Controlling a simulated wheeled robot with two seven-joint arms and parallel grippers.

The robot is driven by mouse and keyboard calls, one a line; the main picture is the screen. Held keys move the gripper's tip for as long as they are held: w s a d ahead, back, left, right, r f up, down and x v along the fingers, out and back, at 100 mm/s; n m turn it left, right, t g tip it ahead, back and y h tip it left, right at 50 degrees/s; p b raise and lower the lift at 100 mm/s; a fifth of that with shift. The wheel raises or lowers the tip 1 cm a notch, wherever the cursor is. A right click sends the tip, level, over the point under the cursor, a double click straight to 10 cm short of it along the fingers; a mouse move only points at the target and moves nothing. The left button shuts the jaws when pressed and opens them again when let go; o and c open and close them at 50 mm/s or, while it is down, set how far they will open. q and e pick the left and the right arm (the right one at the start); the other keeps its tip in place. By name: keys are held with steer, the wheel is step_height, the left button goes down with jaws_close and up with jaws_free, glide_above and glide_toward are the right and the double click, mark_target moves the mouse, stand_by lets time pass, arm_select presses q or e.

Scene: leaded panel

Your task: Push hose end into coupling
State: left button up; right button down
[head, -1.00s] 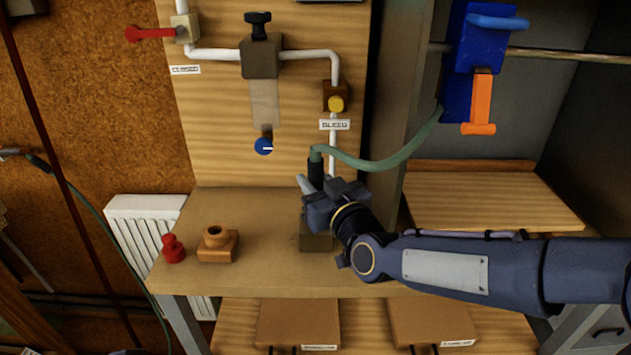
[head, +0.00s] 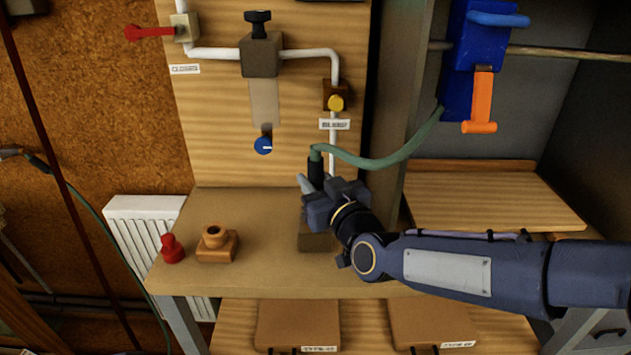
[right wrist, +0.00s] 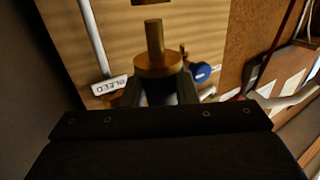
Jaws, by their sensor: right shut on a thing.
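The green hose (head: 390,160) runs from the blue unit to a black hose end (head: 316,170) above the bench. My right gripper (head: 318,196) is shut on this hose end and partly hides it. In the right wrist view, the brass hose end (right wrist: 157,66) sits between the fingers, its thin tip pointing at a brown block (right wrist: 150,2). A small gap shows between them. That block, seemingly the coupling (head: 316,243), stands on the bench below the gripper; its top is hidden in the head view. My left gripper is not in view.
A brown ringed fitting (head: 217,243) and a red knob piece (head: 172,248) stand left on the bench (head: 260,275). Behind is a wooden panel with white pipes, a blue knob (head: 263,146) and a BLEED label (head: 334,124). The blue unit (head: 460,90) hangs at right.

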steer(key=shift+b, duration=0.35)
stand_by(0.6)
steer(key=shift+f+b, duration=2.05)
steer(key=shift+b, duration=0.05)
steer(key=c, duration=1.1)
jaws_free()
steer(key=shift+o, duration=0.2)
steer(key=v, duration=0.7)
steer(key=shift+s+d, duration=0.2)
steer(key=shift+s, duration=0.15)
steer(key=shift+s, duration=0.1)
